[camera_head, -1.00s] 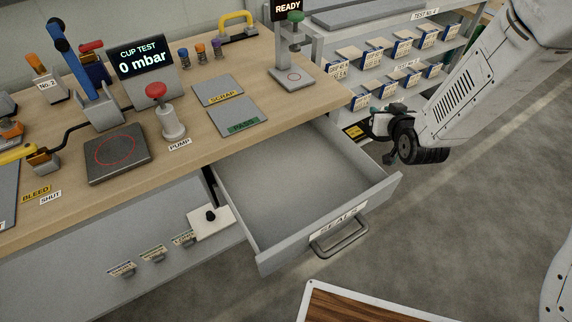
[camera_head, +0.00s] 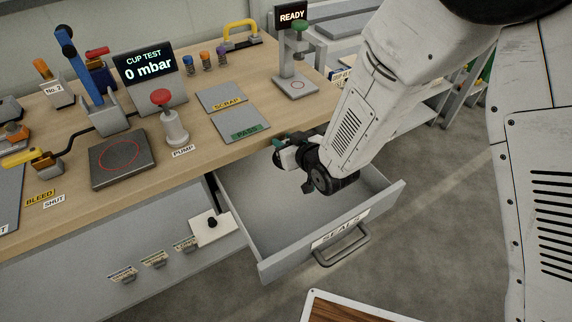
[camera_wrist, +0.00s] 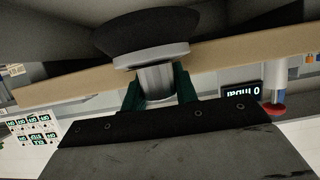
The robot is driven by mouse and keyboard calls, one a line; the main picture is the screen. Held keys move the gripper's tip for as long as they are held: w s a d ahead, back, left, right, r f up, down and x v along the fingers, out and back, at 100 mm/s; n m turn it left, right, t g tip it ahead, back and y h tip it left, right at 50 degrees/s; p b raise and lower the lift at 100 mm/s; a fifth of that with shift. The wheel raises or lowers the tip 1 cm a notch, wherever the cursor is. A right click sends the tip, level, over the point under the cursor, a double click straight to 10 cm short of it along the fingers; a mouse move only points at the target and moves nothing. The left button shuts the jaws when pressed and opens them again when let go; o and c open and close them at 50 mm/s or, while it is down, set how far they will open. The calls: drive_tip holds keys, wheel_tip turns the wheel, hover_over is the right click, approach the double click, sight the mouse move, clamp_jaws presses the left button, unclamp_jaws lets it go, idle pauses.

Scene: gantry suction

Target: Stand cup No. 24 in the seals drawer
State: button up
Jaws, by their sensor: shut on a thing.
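In the wrist view my gripper (camera_wrist: 158,88) is shut on a suction cup (camera_wrist: 150,35), its green fingers around the metal stem. The cup has a wide black rubber lip above a pale collar. No number on it can be read. In the head view my gripper (camera_head: 284,150) is over the back part of the open seals drawer (camera_head: 290,257), near the bench edge. My arm hides part of the drawer. The drawer is grey, with a "SEALS" label and a bar handle, and its visible floor is empty.
The wooden bench (camera_head: 190,120) carries a pump with a red knob (camera_head: 161,97), the "SCRAP" plate (camera_head: 220,100), the "PASS" plate (camera_head: 243,124) and the "READY" stand (camera_head: 297,86). A wood-topped white-edged surface (camera_head: 345,308) stands in front of the drawer.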

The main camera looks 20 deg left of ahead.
wheel_tip(320, 180, down, 9)
drive_tip(key=shift+f, duration=0.1)
idle(0.3)
drive_tip(key=shift+f, duration=0.1)
drive_tip(key=o, duration=1.1)
drive_tip(key=shift+c, duration=0.2)
drive_tip(key=shift+s+d+r, duration=0.1)
drive_tip(key=shift+d+r, duration=0.05)
drive_tip(key=shift+r, duration=0.05)
drive_tip(key=v, duration=0.7)
drive_tip(key=shift+s, duration=0.1)
